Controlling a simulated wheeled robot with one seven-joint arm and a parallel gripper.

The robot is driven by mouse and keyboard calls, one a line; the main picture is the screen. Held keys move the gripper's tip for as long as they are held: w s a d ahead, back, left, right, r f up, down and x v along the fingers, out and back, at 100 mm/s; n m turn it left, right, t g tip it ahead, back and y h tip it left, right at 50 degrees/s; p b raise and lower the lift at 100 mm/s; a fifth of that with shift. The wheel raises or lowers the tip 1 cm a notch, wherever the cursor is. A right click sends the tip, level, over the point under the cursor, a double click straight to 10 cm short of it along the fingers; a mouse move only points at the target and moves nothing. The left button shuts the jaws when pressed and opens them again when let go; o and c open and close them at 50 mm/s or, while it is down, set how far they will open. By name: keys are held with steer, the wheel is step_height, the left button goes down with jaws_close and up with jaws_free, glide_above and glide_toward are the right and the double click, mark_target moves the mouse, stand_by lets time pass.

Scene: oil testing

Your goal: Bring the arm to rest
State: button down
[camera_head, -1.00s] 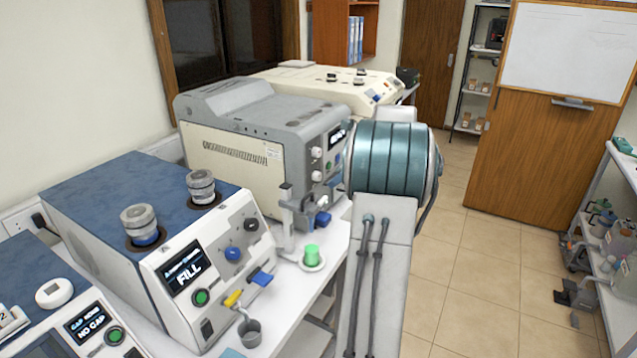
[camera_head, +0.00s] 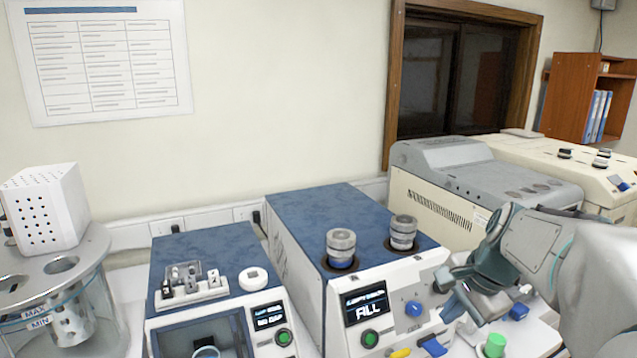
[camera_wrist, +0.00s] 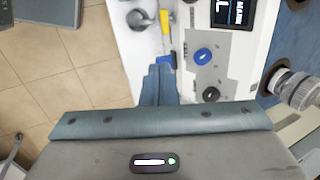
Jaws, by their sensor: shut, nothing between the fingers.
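My arm (camera_head: 575,262) reaches in from the right edge of the head view, bent, with its wrist over the right front of the blue-topped machine (camera_head: 300,222). My gripper (camera_head: 445,288) hangs near that machine's front panel, and nothing shows in it. In the wrist view, my gripper's two fingers (camera_wrist: 158,72) lie together, shut, pointing at the bench edge and the panel. Whether the fingers touch anything below them cannot be told.
The panel has a blue knob (camera_wrist: 203,56), a black knob (camera_wrist: 211,95) and a yellow handle (camera_wrist: 165,20) beside a grey cup (camera_wrist: 138,20). A green-capped piece (camera_head: 495,344) stands near my wrist. Tiled floor (camera_wrist: 60,95) is open beside the bench.

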steer(key=s+a+f+n+h+b, duration=0.1)
steer(key=s+a+f+n, duration=0.2)
steer(key=s+n, duration=0.3)
steer(key=s+a+f+n+h+b, duration=0.1)
steer(key=s+a+f+n, duration=0.3)
steer(key=s+n, duration=0.3)
steer(key=shift+s+a+n, duration=0.3)
steer(key=shift+s+a, duration=0.2)
steer(key=shift+a, duration=0.35)
